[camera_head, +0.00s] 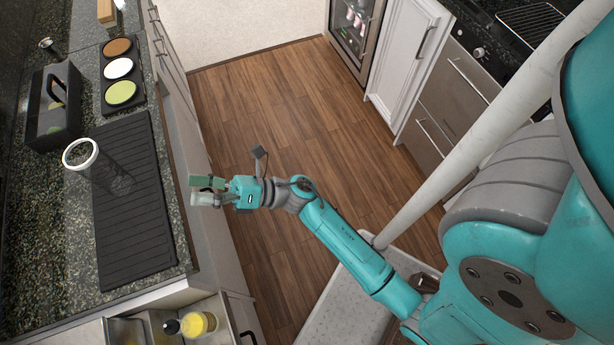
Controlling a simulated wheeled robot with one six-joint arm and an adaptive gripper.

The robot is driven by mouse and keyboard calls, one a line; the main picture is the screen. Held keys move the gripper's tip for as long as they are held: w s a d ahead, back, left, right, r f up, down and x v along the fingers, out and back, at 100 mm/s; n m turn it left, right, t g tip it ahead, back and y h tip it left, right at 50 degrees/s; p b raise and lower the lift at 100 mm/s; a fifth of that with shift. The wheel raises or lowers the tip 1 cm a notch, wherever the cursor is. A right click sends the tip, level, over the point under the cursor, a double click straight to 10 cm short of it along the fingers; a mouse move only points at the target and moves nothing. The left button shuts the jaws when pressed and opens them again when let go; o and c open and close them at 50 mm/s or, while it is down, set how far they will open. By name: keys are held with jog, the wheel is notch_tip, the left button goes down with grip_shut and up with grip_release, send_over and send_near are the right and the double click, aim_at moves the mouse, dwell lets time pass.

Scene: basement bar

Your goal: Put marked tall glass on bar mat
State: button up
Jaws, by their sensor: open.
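The tall glass (105,170) is clear with a pale rim and stands upright on the left counter. Its base appears to be on the black ribbed bar mat (133,240), near the mat's upper left part. I cannot make out a mark on the glass. My gripper (194,190) is open and empty. It is to the right of the glass and mat, near the counter's front edge, pointing left, and apart from both.
A black caddy (58,125) and a tray with three colored round dishes (122,70) stand behind the mat. An open drawer (150,325) holds a yellow bottle (198,323) below the counter.

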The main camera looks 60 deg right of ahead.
jog(key=s+d+f+m+g+h, duration=0.1)
jog(key=s+m+h, duration=0.6)
jog(key=s+m, duration=0.8)
jog(key=s+d+f+m+g+h, duration=0.1)
jog(key=s+d+f+m+h, duration=0.3)
jog(key=s+m+h, duration=0.4)
jog(key=shift+s+d+m+g, duration=0.35)
jog(key=shift+s+m, duration=3.1)
jog(key=shift+m, duration=2.95)
jog(key=shift+a, duration=0.1)
